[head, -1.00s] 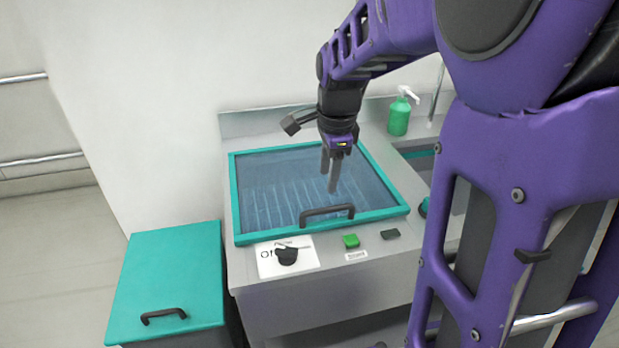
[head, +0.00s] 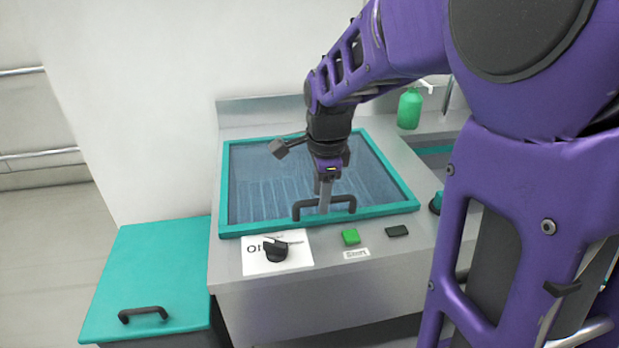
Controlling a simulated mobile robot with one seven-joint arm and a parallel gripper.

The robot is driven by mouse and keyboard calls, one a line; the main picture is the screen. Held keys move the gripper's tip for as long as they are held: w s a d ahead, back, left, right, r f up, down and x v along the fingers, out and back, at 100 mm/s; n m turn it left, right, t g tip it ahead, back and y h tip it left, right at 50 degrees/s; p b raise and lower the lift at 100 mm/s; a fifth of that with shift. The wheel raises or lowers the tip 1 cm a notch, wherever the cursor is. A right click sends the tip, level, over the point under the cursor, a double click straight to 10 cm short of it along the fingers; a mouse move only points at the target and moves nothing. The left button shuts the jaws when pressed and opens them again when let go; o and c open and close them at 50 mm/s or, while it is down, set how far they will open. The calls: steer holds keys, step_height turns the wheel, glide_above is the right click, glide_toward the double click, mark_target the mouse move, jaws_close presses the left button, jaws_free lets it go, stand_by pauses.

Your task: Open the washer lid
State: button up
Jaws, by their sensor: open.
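The washer lid (head: 235,228) is a teal frame around a clear pane, lying flat and closed on the grey counter. Its dark handle (head: 348,199) is a bar at the lid's front edge. My gripper (head: 324,208) points down over the front of the lid, with its fingers at the handle's middle. The fingers overlap the bar in the picture, and I cannot tell whether they touch it or straddle it. The jaws are open. The tips are partly hidden near the handle.
A black knob (head: 275,250) on a white label, a green button (head: 351,237) and a dark switch (head: 397,231) sit in front of the lid. A green soap bottle (head: 410,108) stands behind right. A teal-lidded bin (head: 160,280) is at the left.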

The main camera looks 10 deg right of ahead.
jaws_close()
stand_by(1.4)
